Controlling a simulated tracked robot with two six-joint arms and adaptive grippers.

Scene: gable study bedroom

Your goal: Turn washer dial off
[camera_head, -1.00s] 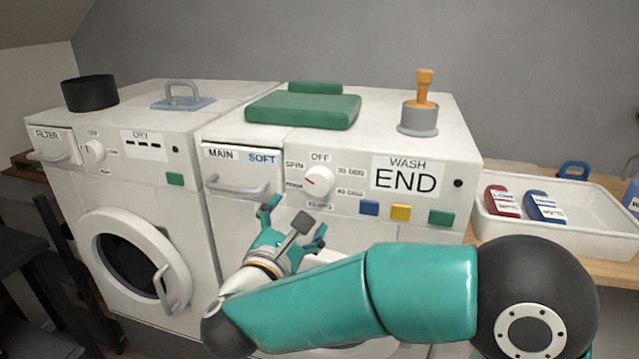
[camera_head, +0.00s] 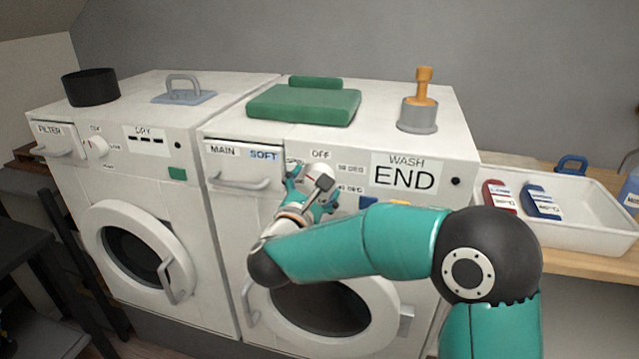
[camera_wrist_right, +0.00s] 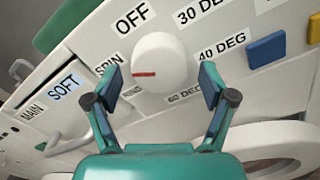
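The washer (camera_head: 225,240) stands at the right of a dryer, and its display (camera_head: 404,176) reads WASH END. In the right wrist view the white dial (camera_wrist_right: 158,62) is on its panel, with a red mark pointing left toward the RINSE label. The OFF label (camera_wrist_right: 135,18) is above and left of the dial. My right gripper (camera_wrist_right: 160,76) is open, one finger on each side of the dial, with a visible gap at both sides. My left gripper is not in view.
Blue (camera_wrist_right: 267,49) and yellow (camera_wrist_right: 315,28) buttons sit right of the dial. A detergent drawer with a handle (camera_head: 240,183) is at its left. A white tray (camera_head: 570,235) is at the right.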

